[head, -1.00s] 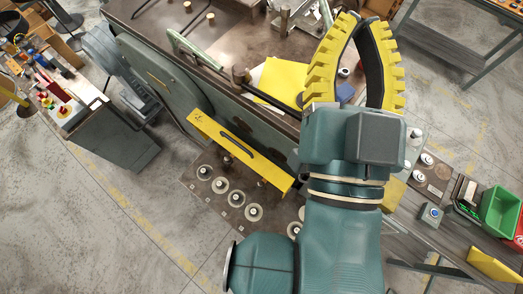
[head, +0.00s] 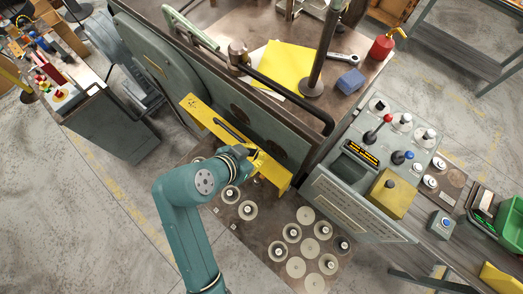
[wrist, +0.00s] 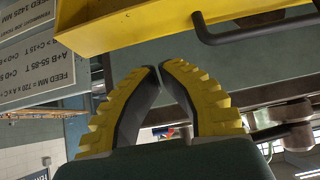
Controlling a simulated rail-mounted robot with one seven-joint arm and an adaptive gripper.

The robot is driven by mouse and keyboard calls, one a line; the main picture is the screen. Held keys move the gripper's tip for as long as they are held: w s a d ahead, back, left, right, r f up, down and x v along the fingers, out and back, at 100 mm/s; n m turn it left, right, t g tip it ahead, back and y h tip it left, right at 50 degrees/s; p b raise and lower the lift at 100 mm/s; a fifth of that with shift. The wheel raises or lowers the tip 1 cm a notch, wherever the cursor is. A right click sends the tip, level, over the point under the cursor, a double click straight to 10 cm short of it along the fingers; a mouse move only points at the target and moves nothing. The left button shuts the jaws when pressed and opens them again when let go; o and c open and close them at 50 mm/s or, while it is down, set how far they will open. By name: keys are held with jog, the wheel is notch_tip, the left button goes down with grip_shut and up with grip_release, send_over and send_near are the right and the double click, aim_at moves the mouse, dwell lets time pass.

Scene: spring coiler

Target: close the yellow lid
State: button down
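The yellow lid (head: 208,116) is a long flat strip with a black bar handle, sticking out along the front of the grey-green machine. In the wrist view the lid (wrist: 150,22) crosses the top, with its black handle (wrist: 245,35) at upper right. My gripper (head: 258,160) is at the right half of the lid in the head view and hides part of it. In the wrist view my gripper (wrist: 159,68) has its two yellow-and-black fingers together at the tips, with nothing between them. The tips point toward the lid's edge; I cannot tell whether they touch it.
A plate with round discs and pegs (head: 270,228) lies below the lid. A control panel with knobs (head: 385,150) stands to the right. A dark curved bar (head: 290,95) runs above the lid. A yellow sheet (head: 280,68) lies on the machine top. Open floor is at lower left.

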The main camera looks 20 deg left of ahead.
jog(key=p+x, duration=0.1)
jog(key=x, duration=0.7)
